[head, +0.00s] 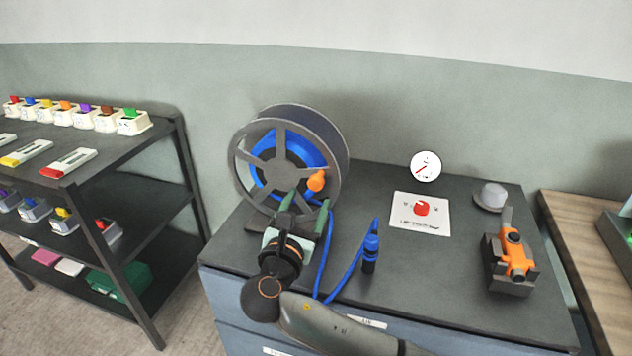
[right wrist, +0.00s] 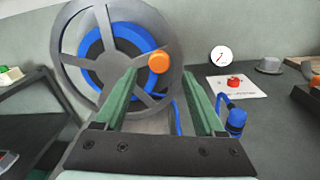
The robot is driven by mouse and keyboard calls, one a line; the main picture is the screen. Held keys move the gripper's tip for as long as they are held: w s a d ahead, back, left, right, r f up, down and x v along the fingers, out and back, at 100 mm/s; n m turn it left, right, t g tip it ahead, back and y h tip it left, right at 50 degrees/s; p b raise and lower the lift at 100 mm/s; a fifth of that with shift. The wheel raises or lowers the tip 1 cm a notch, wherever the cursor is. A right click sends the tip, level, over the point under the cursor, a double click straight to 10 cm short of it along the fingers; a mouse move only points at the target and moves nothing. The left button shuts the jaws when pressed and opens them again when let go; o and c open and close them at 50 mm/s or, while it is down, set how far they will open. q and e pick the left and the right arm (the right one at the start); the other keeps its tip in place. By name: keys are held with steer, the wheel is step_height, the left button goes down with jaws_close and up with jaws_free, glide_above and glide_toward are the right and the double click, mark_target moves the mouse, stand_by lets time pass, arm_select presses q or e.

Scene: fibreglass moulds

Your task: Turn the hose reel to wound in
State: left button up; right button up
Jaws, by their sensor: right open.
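The hose reel (head: 290,155) stands upright at the left of the dark cabinet top, with blue hose (head: 308,148) wound around its hub behind grey spokes. Its orange crank handle (head: 316,181) is at the lower right of the wheel. My right gripper (head: 306,200) is in front of the reel, its green fingers apart just below the handle. In the right wrist view the handle (right wrist: 159,61) shows between and beyond the open fingertips, with nothing held. The free hose runs down to a blue nozzle (head: 371,250) standing on the cabinet top. My left gripper is out of view.
A white card with a red knob (head: 421,208), a round gauge (head: 426,166), a grey cap (head: 492,196) and an orange tool in a dark holder (head: 515,255) are to the right. A shelf rack (head: 160,150) stands left.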

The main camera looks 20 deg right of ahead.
mark_target(315, 186)
steer(key=x, duration=0.7)
steer(key=shift+w+d, duration=0.1)
steer(key=shift+w, duration=0.15)
steer(key=shift+c, duration=0.3)
jaws_close()
steer(key=shift+f, duration=0.1)
stand_by(0.7)
